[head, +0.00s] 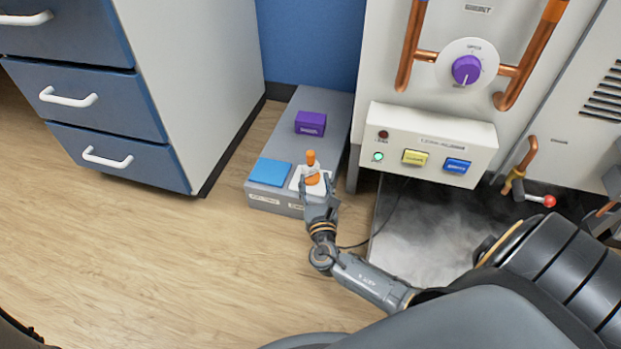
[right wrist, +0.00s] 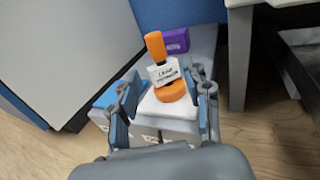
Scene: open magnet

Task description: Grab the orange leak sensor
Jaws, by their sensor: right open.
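The orange leak sensor (head: 312,168) stands upright on a white pad (head: 297,184) at the front of a low grey platform. In the right wrist view the sensor (right wrist: 156,46) has an orange top, a white labelled middle and an orange base. My right gripper (head: 319,187) is at the front edge of the pad. In the right wrist view its two fingers (right wrist: 166,98) are open, one on each side of the sensor's base, with gaps to it. My left gripper is not in view.
A blue pad (head: 270,172) lies left of the white pad, and a purple box (head: 310,124) stands behind on the grey platform (head: 283,127). Blue drawers (head: 122,158) stand left. A control panel (head: 428,145) juts out right, above a misty floor area (head: 420,238). Wooden floor in front is clear.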

